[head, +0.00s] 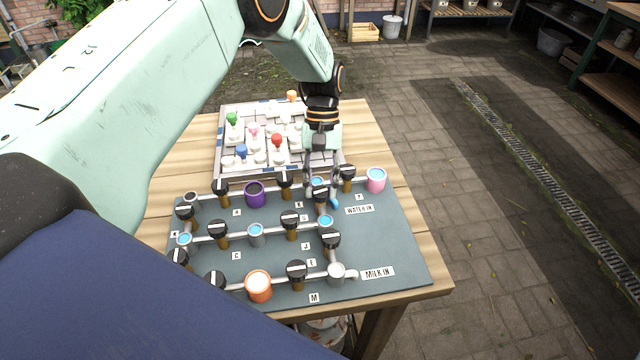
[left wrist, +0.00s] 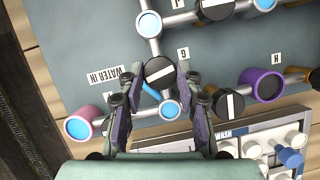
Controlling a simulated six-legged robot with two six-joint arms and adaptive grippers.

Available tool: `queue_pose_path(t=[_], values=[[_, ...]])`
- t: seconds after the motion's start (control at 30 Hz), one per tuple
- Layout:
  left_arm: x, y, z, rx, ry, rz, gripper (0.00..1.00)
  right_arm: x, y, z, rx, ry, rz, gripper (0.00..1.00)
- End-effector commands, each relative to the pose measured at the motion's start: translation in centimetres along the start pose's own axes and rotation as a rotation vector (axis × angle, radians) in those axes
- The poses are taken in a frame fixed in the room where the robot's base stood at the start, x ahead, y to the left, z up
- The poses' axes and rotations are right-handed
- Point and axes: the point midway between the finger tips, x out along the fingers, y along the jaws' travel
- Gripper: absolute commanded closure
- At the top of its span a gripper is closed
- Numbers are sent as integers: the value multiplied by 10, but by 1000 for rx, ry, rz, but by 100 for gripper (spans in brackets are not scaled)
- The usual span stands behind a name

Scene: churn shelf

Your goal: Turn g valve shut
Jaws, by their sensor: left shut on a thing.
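The board (head: 390,245) carries pipes, cups and several black valve knobs with white bars. The G label (left wrist: 183,53) shows in the left wrist view beside a black knob (left wrist: 160,72) on the pipe between two cups with blue liquid. That knob also shows in the head view (head: 320,195). Its white bar looks slanted across the pipe. My left gripper (head: 322,188) points down from above, with its fingers on either side of this knob and shut on it. The fingers also show in the left wrist view (left wrist: 160,80). My right gripper is out of view.
Neighbouring knobs stand close by, one to the right (head: 347,172) and one to the left (head: 285,180). A purple cup (head: 254,196) and a pink cup (head: 376,182) stand on the same pipe row. A white tray with coloured knobs (head: 228,167) lies behind the board.

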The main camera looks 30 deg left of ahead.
Motion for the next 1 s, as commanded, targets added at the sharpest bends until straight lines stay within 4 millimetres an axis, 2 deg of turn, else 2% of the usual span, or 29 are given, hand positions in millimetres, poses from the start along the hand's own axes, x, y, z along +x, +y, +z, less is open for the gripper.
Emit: queue_pose_path(t=[0.4, 0.93, 0.97, 1.0], values=[[3, 1, 2, 158, -9, -68, 97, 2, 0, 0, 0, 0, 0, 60], [4, 0, 2, 177, -10, -76, 97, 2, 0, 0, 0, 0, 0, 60], [4, 0, 2, 176, -11, -76, 65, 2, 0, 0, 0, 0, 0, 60], [4, 0, 2, 176, -10, -76, 61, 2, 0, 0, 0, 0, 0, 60]])
